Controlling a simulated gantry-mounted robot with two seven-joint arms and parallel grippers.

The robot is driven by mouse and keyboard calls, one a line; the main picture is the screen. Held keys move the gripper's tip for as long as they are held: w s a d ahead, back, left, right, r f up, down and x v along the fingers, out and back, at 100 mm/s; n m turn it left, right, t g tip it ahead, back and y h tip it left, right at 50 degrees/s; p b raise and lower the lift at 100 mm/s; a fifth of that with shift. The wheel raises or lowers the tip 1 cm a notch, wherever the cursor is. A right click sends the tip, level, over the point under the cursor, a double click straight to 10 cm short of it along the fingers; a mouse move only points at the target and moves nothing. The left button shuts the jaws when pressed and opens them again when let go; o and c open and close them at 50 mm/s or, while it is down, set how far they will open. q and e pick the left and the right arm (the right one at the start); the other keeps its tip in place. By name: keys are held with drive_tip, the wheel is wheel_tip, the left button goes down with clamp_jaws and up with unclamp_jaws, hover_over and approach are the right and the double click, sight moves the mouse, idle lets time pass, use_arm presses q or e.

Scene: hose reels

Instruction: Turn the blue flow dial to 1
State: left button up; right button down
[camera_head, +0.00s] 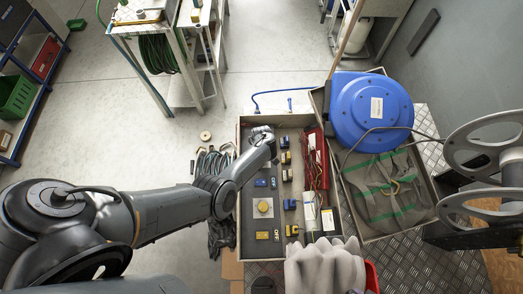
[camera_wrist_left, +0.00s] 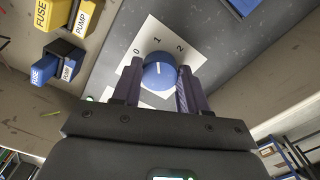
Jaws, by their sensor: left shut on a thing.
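The blue flow dial (camera_wrist_left: 158,76) shows in the left wrist view, a round knob on a white scale plate (camera_wrist_left: 134,76) marked 0, 1 and 2. A pale mark shows on the dial's face, facing roughly the 1; its exact setting is hard to read. My left gripper (camera_wrist_left: 159,70) is shut on the dial, one finger on each side of it. In the head view my left gripper (camera_head: 262,134) reaches down at the top of the grey panel (camera_head: 246,190) and hides the dial. My right gripper is not in view.
Fuse and pump blocks, yellow (camera_wrist_left: 62,16) and blue (camera_wrist_left: 45,71), sit left of the dial.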

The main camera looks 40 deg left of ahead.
use_arm(q)
drive_tip(key=o, duration=1.1)
drive_tip(key=shift+c, duration=0.2)
wheel_tip(320, 180, up, 11)
drive_tip(key=p, duration=0.4)
